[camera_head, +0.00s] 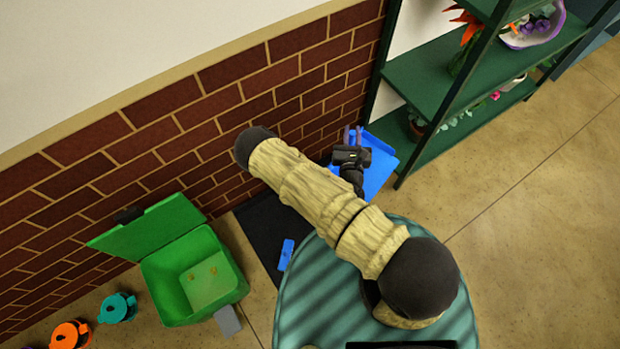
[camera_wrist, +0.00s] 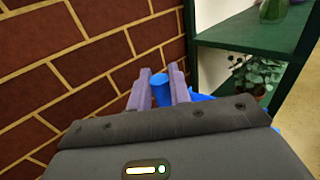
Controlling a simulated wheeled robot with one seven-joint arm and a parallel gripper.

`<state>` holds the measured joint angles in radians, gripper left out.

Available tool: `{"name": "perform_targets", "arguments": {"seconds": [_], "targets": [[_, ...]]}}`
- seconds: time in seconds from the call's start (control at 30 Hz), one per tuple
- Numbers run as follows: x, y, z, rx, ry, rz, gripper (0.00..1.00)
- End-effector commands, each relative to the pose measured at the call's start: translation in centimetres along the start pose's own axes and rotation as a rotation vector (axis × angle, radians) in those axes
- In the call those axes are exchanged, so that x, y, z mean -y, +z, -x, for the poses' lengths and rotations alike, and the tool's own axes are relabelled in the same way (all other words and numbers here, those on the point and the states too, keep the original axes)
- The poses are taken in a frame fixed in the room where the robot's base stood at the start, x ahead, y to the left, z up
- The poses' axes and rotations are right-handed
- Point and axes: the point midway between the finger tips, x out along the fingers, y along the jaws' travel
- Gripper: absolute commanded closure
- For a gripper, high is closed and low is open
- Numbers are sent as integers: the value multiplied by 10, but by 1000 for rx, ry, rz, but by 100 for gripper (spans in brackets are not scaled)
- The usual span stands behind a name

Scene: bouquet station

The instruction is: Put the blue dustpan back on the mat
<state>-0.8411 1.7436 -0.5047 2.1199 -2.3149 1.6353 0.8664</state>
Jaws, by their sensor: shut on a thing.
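The blue dustpan (camera_head: 379,173) is by the brick wall, just left of the green shelf, in the head view. My gripper (camera_head: 353,133) is shut on it; in the wrist view the two purple-grey fingers (camera_wrist: 159,90) close around a blue round part, the dustpan's handle (camera_wrist: 162,88). More of the blue dustpan shows behind the fingers. The dark mat (camera_head: 262,228) lies on the floor along the wall, partly hidden by my arm. A small blue piece (camera_head: 286,254) lies on the mat's near part. Whether the dustpan touches the mat or floor I cannot tell.
A green bin (camera_head: 190,270) with its lid open stands left of the mat. Teal (camera_head: 117,307) and orange (camera_head: 70,335) items sit farther left. A green shelf (camera_head: 440,80) with plants rises on the right.

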Motion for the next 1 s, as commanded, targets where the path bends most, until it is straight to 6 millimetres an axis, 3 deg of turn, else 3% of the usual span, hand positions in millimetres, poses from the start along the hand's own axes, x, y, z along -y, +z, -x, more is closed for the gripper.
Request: {"name": "perform_targets", "arguments": {"seconds": [0.03,1.0], "targets": [[-4,-23,-3,2,-4,-4,100],[-72,-241,-36,1,-93,-2,100]]}}
